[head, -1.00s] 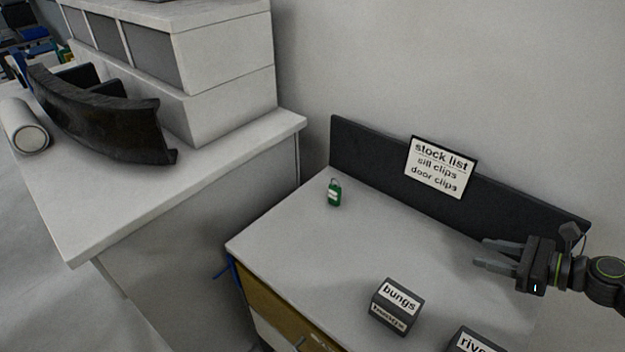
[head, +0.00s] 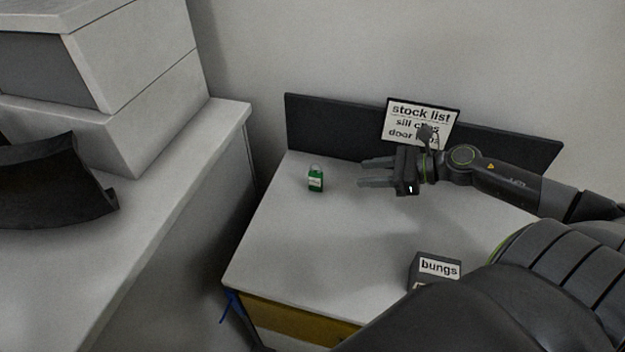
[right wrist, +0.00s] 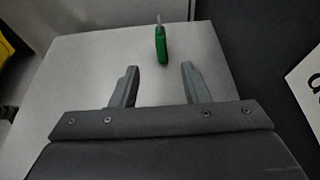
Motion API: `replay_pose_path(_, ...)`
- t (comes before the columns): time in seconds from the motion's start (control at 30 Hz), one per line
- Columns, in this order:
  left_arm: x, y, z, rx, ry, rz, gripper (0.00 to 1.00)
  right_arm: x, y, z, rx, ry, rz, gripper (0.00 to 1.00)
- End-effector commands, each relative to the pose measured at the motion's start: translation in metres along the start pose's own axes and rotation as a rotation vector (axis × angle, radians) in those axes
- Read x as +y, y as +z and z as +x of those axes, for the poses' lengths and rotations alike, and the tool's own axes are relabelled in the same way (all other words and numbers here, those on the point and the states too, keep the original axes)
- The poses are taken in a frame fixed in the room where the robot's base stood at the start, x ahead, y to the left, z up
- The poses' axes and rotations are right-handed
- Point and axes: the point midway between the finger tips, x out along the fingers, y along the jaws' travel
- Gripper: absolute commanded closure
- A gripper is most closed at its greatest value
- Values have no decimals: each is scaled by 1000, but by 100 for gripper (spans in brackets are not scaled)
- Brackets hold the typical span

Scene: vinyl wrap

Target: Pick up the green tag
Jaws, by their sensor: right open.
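The green tag (head: 316,181) is small, with a white label and a thin loop at its top. It is on the pale cabinet top (head: 290,235), towards the back left corner. My right gripper (head: 361,173) is open and empty, to the right of the tag and apart from it, fingers pointing left at it. In the right wrist view the green tag (right wrist: 161,46) is ahead of the open fingers of the right gripper (right wrist: 159,75), roughly centred between them. My left gripper is not in view.
A dark back panel (head: 335,130) with a stock list sign (head: 420,113) stands behind the gripper. A dark box labelled bungs (head: 436,268) is at the front right. A white counter (head: 160,200) with a curved black part (head: 50,185) is at the left, across a gap.

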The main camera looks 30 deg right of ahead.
Motion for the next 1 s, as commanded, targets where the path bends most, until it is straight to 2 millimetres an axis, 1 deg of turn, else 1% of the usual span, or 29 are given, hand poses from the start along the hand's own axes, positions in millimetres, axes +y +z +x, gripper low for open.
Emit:
replay_pose_path(0.03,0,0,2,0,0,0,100,0,0,6,-4,-1,-1,58)
replay_pose_path(0.17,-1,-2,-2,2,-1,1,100,0,2,18,-7,0,-1,58)
replay_pose_path(0.27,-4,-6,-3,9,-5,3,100,0,2,28,-5,0,0,58)
replay_pose_path(0.43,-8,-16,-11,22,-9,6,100,0,4,47,-6,-1,1,58)
replay_pose_path(0.8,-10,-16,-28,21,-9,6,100,0,3,91,-3,-1,3,58)
replay_pose_path(1.0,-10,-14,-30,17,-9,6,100,0,1,102,0,1,1,58)
